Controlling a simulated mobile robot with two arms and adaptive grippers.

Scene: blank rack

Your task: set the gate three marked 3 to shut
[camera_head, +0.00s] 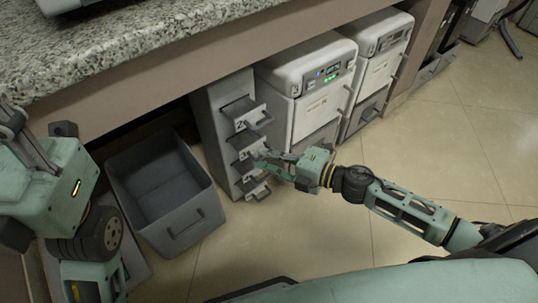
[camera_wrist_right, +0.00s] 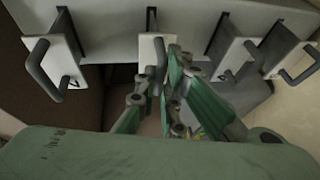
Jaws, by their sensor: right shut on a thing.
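A grey upright rack (camera_head: 206,128) has several pull-out gates with pale fronts and dark handles, one above another. The top gate (camera_head: 249,116) sticks out and its mark looks like a 2. The marks lower down are too small or covered to read surely. My right gripper (camera_head: 262,158) reaches in from the right at the middle gates and is shut on a gate handle. In the right wrist view its fingers (camera_wrist_right: 166,84) close at the second gate front (camera_wrist_right: 152,50) from the left, hiding most of its handle. That gate stands out from the rack. My left gripper's fingers cannot be made out.
A grey open bin (camera_head: 187,226) stands on the floor left of the rack. White cabinets (camera_head: 322,108) stand close on its right. A granite counter (camera_head: 130,40) overhangs from behind. The tiled floor (camera_head: 440,130) at right is clear.

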